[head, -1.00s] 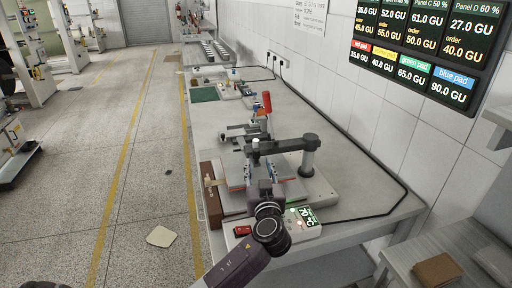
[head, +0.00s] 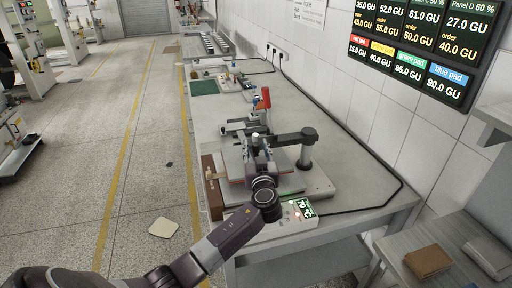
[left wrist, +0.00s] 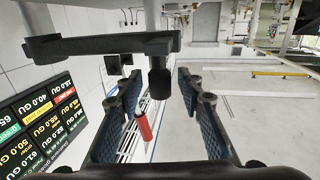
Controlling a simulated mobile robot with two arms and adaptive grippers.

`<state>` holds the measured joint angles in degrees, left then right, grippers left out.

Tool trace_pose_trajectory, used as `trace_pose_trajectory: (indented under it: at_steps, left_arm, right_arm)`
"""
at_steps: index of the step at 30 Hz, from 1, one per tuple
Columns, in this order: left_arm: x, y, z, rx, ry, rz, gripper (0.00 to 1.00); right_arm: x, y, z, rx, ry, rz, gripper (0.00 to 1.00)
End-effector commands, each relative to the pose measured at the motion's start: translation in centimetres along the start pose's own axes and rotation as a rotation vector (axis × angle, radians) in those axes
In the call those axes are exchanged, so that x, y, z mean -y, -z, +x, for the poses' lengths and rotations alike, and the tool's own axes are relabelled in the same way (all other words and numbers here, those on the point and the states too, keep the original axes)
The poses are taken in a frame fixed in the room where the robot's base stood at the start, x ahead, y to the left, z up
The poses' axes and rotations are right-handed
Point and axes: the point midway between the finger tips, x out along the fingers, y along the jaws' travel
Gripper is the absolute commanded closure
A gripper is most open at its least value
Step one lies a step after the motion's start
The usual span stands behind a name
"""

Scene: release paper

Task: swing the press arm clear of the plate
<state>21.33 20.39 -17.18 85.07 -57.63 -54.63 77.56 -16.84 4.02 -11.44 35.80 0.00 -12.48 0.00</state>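The press stands on the bench with a grey post and a dark press arm (head: 287,140) reaching left from it, over the flat plate (head: 284,160). The press arm also shows in the left wrist view (left wrist: 100,43) as a dark bar with a black knob hanging from its end. A red handle (head: 266,97) stands up behind it; it also shows farther off in the left wrist view (left wrist: 143,126). My left gripper (head: 255,146) is at the free end of the arm. Its blue-padded fingers (left wrist: 158,86) are apart, with the knob between them, no clear contact. My right gripper is out of view.
A control box (head: 300,209) reading 70 °C sits at the press's front, with a black cable along the bench. A brown block (head: 213,187) is at the left edge. A green mat (head: 205,87) lies farther back. A wall screen (head: 415,50) hangs right.

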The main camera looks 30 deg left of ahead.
Motion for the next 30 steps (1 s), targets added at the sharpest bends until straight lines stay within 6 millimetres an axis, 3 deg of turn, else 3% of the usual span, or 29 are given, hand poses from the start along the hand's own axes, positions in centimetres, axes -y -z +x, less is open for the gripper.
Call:
trace_pose_trajectory:
  at_steps: [1, 9, 22, 30]
  left_arm:
    - [0.0, 0.0, 0.0, 0.000, 0.000, 0.000, 0.73]
    - [0.0, 0.0, 0.0, 0.000, 0.000, 0.000, 1.00]
    - [0.3, 0.0, 0.3, -0.001, -0.014, 0.001, 1.00]
    - [1.7, -0.1, 2.6, -0.005, -0.127, 0.002, 1.00]
  right_arm:
    - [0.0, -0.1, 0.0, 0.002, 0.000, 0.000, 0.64]
    - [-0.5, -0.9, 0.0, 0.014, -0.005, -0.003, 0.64]
    - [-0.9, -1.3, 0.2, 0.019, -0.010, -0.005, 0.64]
    - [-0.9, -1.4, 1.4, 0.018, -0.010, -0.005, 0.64]
